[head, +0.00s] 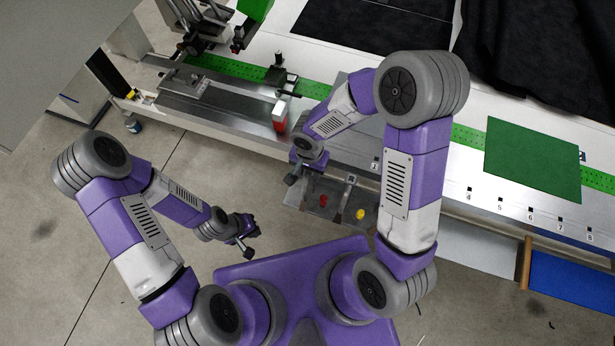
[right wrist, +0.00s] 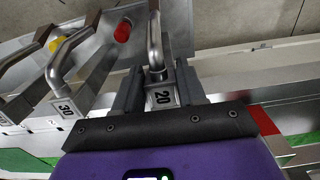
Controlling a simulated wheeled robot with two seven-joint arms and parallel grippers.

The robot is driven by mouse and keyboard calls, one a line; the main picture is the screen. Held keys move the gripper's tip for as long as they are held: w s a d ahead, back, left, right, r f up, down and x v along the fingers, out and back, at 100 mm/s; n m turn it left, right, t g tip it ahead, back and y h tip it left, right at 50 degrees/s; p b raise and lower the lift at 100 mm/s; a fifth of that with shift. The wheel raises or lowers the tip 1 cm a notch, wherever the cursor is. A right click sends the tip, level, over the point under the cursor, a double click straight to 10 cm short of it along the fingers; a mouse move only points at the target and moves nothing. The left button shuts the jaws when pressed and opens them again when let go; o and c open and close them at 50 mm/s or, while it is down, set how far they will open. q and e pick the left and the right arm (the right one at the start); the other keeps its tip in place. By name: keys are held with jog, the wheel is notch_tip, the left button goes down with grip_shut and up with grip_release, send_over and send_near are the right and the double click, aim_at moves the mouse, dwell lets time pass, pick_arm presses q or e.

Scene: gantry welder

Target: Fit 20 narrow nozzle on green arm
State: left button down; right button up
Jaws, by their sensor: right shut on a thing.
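The 20 nozzle (right wrist: 156,45) is a bent grey metal tube on a block labelled 20. My right gripper (right wrist: 158,92) is shut on that block in the right wrist view. In the head view my right gripper (head: 293,179) is by the bench's front edge, and the nozzle is too small to make out there. A green arm part (head: 254,9) shows at the top left, cut by the frame edge, with dark fittings below it. My right gripper is well apart from it. My left gripper (head: 247,240) is open and empty over the floor.
A 30 nozzle (right wrist: 65,106) stands beside the held one. A red and white block (head: 280,116) stands on the bench. A green mat (head: 532,160) lies at right.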

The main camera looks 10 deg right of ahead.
notch_tip(320, 180, up, 10)
jog(key=shift+f+p, duration=0.25)
jog(key=shift+p, duration=0.3)
jog(key=shift+r+p, duration=0.7)
jog(key=shift+r, duration=0.65)
jog(key=shift+f, duration=0.1)
